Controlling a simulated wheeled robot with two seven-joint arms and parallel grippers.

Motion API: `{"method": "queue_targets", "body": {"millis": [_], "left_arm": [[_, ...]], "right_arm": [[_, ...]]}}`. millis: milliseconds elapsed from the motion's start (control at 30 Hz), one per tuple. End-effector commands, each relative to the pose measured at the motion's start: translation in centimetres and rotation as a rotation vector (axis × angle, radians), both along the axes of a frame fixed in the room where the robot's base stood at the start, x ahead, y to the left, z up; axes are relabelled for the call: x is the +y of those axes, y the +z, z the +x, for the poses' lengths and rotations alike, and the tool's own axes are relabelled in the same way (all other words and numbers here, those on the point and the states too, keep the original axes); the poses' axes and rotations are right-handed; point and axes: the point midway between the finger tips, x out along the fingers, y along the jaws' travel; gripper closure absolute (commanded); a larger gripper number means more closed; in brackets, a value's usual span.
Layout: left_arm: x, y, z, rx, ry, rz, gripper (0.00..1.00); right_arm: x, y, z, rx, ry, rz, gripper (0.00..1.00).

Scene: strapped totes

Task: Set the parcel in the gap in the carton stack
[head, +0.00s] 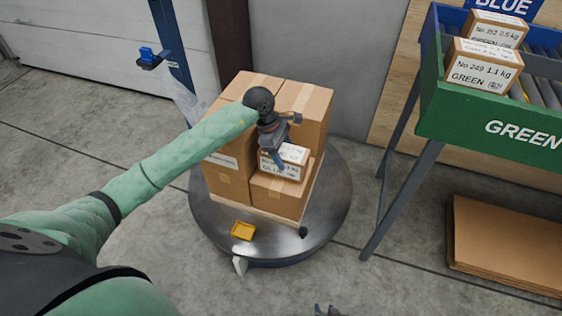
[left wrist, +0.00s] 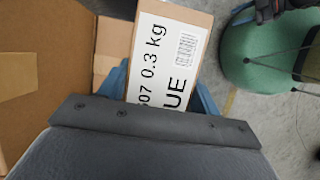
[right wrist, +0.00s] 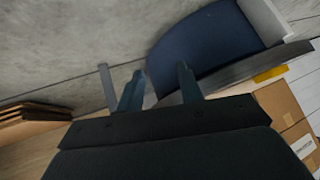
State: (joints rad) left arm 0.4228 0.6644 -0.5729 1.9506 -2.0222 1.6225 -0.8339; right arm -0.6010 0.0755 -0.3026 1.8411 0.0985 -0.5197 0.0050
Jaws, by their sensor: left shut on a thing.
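The parcel (head: 287,163), a small carton with a white label, sits in the low corner of the carton stack (head: 262,193), on top of a lower carton. Taller cartons rise behind and to the left of it. My left gripper (head: 287,160) reaches down over the parcel and is shut on it. In the left wrist view the parcel (left wrist: 168,50) is between the blue fingers, its label reading 0.3 kg and ending in "UE". Whether its underside touches the carton below cannot be told. My right gripper (right wrist: 160,90) is empty, its fingers apart, away from the stack.
The stack stands on a pallet on a round metal turntable (head: 335,215) with a yellow block (head: 243,231) on it. A green sorting rack (head: 470,110) with two labelled parcels stands at right, flat cardboard (head: 500,240) under it. A blue post (head: 172,40) is behind. Floor at left is clear.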

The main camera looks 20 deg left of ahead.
Motion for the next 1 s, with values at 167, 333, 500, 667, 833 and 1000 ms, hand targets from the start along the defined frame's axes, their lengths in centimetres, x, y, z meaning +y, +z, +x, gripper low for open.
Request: {"method": "queue_targets", "body": {"millis": [167,333,500,667,833,1000], "left_arm": [[1.0,-0.6,0.0,-0.001,-0.001,-0.001,0.68],[1.0,-2.0,0.0,0.000,0.001,-0.001,0.68],[1.0,-4.2,0.0,0.000,0.001,-0.002,0.68],[1.0,-4.5,0.1,-0.003,-0.001,-0.001,0.68],[1.0,-4.5,0.1,-0.002,0.000,-0.001,0.68],[1.0,-4.6,0.1,-0.002,0.000,-0.001,0.68]], "right_arm": [[0.1,0.1,0.1,-0.003,0.000,0.002,0.64],[0.1,0.2,0.2,-0.008,-0.001,0.003,0.64],[0.2,0.5,0.5,-0.020,-0.002,0.005,0.64],[0.2,0.9,1.0,-0.034,-0.004,0.007,0.64],[0.2,0.9,1.3,-0.039,-0.004,0.006,0.64],[0.2,1.1,1.4,-0.048,-0.005,0.008,0.64]]}}
